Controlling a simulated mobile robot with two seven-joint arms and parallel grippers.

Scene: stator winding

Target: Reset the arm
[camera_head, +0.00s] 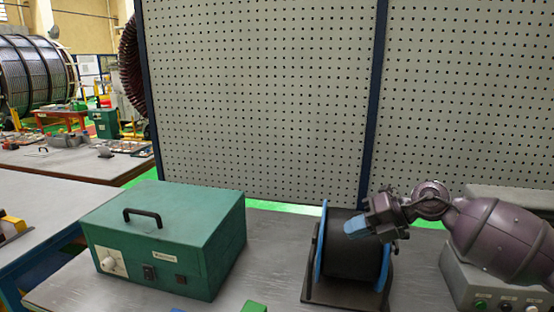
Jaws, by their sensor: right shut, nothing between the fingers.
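My right gripper (359,224) comes in from the right on a dark purple-grey arm. It is shut and empty, with its blue fingertips in front of the upper part of a black spool (352,262). I cannot tell whether the fingertips touch the spool. The spool has blue rims and stands on a dark base on the grey table (262,262). My left gripper is not in view.
A green box (165,238) with a black handle and a dial stands on the table at left. A grey control box (462,280) with buttons sits at right, partly behind my arm. A perforated panel (260,90) rises behind the table.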

